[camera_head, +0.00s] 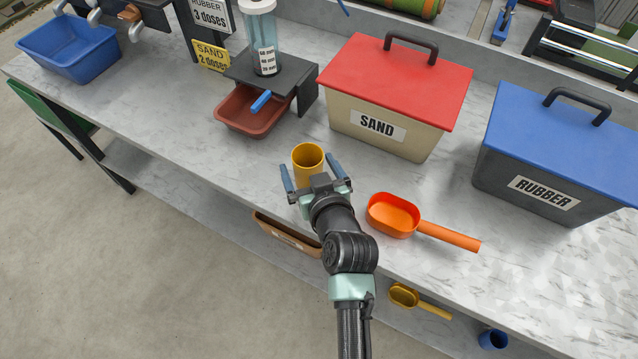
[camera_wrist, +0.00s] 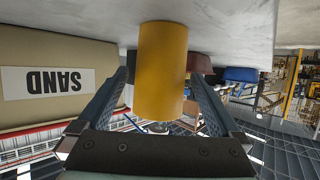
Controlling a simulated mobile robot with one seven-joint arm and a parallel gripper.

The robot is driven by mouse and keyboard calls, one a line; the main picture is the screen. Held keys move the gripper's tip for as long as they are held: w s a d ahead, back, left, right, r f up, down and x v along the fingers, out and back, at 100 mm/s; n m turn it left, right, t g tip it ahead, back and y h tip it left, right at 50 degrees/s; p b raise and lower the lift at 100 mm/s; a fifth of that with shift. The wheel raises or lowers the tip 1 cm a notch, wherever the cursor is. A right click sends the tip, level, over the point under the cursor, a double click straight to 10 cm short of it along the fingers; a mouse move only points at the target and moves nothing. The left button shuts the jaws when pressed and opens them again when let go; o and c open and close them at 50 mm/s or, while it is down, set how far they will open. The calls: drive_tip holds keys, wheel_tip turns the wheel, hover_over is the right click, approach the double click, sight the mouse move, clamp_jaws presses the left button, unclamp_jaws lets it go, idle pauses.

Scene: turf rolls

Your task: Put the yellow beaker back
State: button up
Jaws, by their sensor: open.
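The yellow beaker (camera_head: 308,160) stands upright on the marble bench (camera_head: 365,175), in front of the sand box. My gripper (camera_head: 309,164) is open, with one blue finger on each side of the beaker. In the wrist view, which is upside down, the beaker (camera_wrist: 161,70) fills the space between the spread fingers of my gripper (camera_wrist: 160,76). A small gap shows beside the beaker at each finger, so I see no grip on it. The beaker's lower front is hidden by my gripper in the head view.
An orange scoop (camera_head: 393,215) lies close right of my gripper. The red-lidded SAND box (camera_head: 385,95) and blue-lidded RUBBER box (camera_head: 560,150) stand behind. A brown tray (camera_head: 254,125) sits under a dispenser (camera_head: 272,75) at left. A yellow scoop (camera_head: 404,295) and blue cup (camera_head: 493,340) are lower down.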

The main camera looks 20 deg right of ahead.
drive_tip(key=v, duration=0.8)
drive_tip(key=shift+s+r, duration=0.1)
drive_tip(key=shift+s, duration=0.25)
drive_tip(key=w+a+r+n+t, duration=0.1)
drive_tip(key=w+a+r+t, duration=0.15)
drive_tip(key=r, duration=0.65)
drive_tip(key=w+a+r+t, duration=0.1)
drive_tip(key=w+r+t, duration=0.15)
drive_tip(key=r, duration=0.65)
drive_tip(key=w+a+r+n+t, duration=0.1)
drive_tip(key=w+a+r, duration=0.15)
drive_tip(key=r, duration=0.65)
drive_tip(key=s+a+r+t, duration=0.2)
drive_tip(key=s+r, duration=0.1)
drive_tip(key=r, duration=0.6)
drive_tip(key=s+a+r+t+y, duration=0.1)
drive_tip(key=s+a+r+t, duration=0.2)
drive_tip(key=r, duration=0.6)
drive_tip(key=s+a+r+t, duration=0.3)
drive_tip(key=s+r, duration=0.2)
drive_tip(key=r, duration=0.4)
drive_tip(key=shift+r+m+y, duration=0.25)
drive_tip(key=shift+m+y, duration=0.05)
